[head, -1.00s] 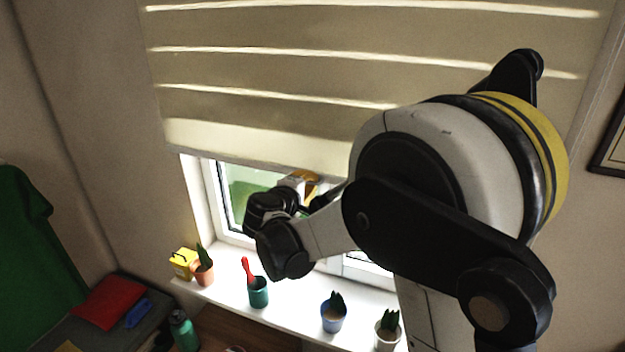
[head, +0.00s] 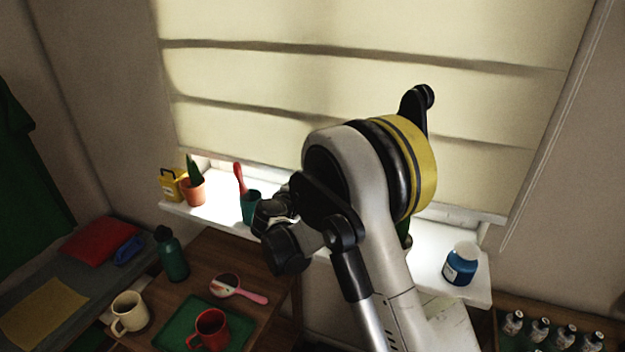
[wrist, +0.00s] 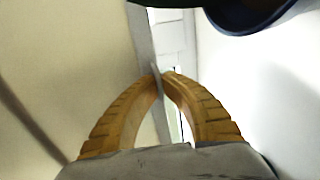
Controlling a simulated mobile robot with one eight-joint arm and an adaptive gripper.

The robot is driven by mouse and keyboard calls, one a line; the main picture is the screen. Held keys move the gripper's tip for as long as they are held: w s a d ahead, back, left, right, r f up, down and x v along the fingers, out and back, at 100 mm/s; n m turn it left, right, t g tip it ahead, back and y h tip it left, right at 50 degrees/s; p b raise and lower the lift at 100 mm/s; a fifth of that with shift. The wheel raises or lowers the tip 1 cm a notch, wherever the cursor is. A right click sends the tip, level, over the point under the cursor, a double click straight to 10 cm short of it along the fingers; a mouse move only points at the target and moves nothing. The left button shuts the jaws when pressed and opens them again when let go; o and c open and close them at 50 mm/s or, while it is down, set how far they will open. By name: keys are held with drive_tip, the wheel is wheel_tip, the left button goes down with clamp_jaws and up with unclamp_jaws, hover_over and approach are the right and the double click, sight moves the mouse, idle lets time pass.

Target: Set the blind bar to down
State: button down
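The pale blind (head: 350,85) hangs over most of the window in the head view. Its bottom edge, the blind bar (head: 470,211), is just above the white sill, with a narrow gap at the left. The middle of the bar is hidden behind my arm. In the wrist view the bar is a grey strip (wrist: 143,35) running between the tan fingers of my gripper (wrist: 161,74). The fingertips are nearly together, with the strip between them. My gripper's fingers are hidden in the head view.
A dark blue rim (wrist: 255,15) is close above the fingers in the wrist view. A table with mugs stands below.

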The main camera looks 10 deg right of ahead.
wheel_tip(320, 180, down, 8)
drive_tip(key=b, duration=0.3)
drive_tip(key=shift+r+b, duration=0.15)
drive_tip(key=shift+b, duration=0.25)
drive_tip(key=c, duration=1.9)
unclamp_jaws()
drive_tip(key=shift+o, duration=0.2)
drive_tip(key=shift+a, duration=0.1)
drive_tip(key=v, duration=1.2)
